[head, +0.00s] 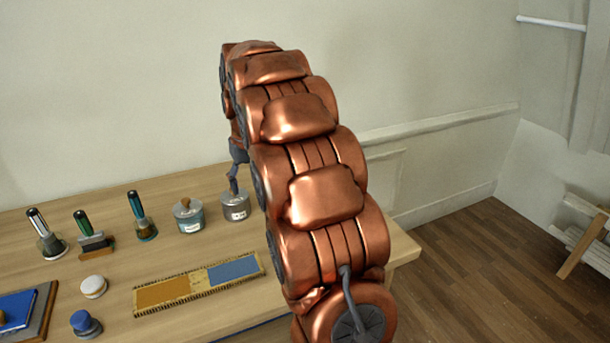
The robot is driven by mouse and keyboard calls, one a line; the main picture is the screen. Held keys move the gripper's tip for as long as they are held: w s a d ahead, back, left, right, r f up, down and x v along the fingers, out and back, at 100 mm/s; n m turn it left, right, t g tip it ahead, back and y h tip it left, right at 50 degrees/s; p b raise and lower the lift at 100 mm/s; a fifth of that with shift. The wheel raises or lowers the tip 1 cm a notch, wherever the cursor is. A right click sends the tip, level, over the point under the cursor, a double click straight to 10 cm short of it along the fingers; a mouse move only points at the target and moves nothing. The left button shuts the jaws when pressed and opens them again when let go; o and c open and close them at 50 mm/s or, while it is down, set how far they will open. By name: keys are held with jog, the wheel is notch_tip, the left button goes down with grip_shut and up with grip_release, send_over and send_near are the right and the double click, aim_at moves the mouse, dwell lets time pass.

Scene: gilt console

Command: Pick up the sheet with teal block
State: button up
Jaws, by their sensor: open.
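A flat sheet with a dotted, gold-brown border (197,284) lies on the wooden table, left of my arm. It carries an ochre block on its left half and a blue block on its right half; I see no clearly teal block. My copper arm arches across the middle of the view. My gripper (234,184) hangs at the arm's far end, above a grey lidded jar (236,206). It is open, small in view and partly hidden behind the arm. It is well behind the sheet and apart from it. I cannot tell whether it touches the jar.
A second jar with a brown knob (189,216) stands beside the grey one. Several upright tools (140,218) line the table's back left. A white knob (93,287), a blue knob (85,323) and a blue pad (17,310) lie at front left. The wall is behind.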

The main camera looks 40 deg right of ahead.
jog(key=w+d+f+t, duration=0.1)
jog(key=w+d+f, duration=0.1)
jog(key=w+d, duration=0.45)
jog(key=w+d+f, duration=0.1)
jog(key=w+d, duration=0.2)
jog(key=d, duration=0.6)
jog(key=shift+w+d+f+m+t+h+p, duration=0.2)
jog(key=shift+w+d+f+t+p, duration=0.2)
jog(key=shift+d+f, duration=1.75)
jog(key=shift+w+d+f+m+t+h+p, duration=0.3)
jog(key=shift+d+f, duration=0.6)
jog(key=shift+d, duration=2.5)
jog(key=shift+w+d+f+t+h+p, duration=0.15)
jog(key=shift+w+d+f+t, duration=0.35)
jog(key=shift+d+f, duration=1.65)
jog(key=shift+w+d+f+p, duration=0.5)
jog(key=shift+w+f+p, duration=0.1)
jog(key=shift+f+p, duration=0.2)
jog(key=shift+p+x, duration=0.3)
jog(key=shift+x, duration=0.7)
jog(key=shift+c, duration=0.2)
jog(key=c, duration=0.9)
